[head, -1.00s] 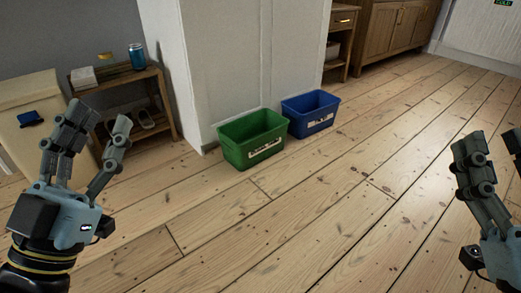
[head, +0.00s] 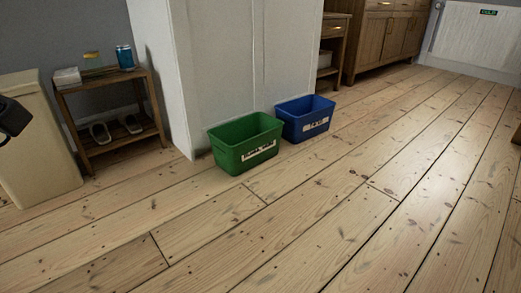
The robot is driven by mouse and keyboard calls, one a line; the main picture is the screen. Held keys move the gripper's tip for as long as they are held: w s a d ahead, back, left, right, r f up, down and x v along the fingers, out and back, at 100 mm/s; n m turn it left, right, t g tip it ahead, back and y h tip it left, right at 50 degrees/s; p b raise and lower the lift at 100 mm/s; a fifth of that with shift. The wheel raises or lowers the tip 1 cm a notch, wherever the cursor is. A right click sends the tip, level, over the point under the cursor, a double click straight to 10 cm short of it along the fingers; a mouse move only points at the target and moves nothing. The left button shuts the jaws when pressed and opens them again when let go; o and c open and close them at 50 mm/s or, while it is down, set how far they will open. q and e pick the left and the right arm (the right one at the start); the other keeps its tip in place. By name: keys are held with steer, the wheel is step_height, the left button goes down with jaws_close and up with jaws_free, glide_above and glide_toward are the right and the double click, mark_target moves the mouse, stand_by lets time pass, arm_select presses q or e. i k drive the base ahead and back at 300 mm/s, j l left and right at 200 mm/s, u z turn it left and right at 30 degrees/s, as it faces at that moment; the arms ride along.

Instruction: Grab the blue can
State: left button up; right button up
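The blue can (head: 125,57) stands upright on the right end of the top of a small wooden shelf (head: 100,84), at the upper left of the head view. Nothing hides it.
A white box (head: 67,77) sits on the shelf's left end, and shoes (head: 131,124) are on its lower level. A beige bin (head: 40,150) stands left of it. A green bin (head: 240,150) and a blue bin (head: 305,122) stand by the white wall. The floorboards in front are clear.

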mark_target(125, 60)
steer(key=i+u, duration=0.1)
steer(key=u, duration=0.25)
steer(key=i+j+u, duration=0.1)
steer(key=u, duration=0.2)
steer(key=i+u, duration=0.2)
steer(key=u, duration=0.15)
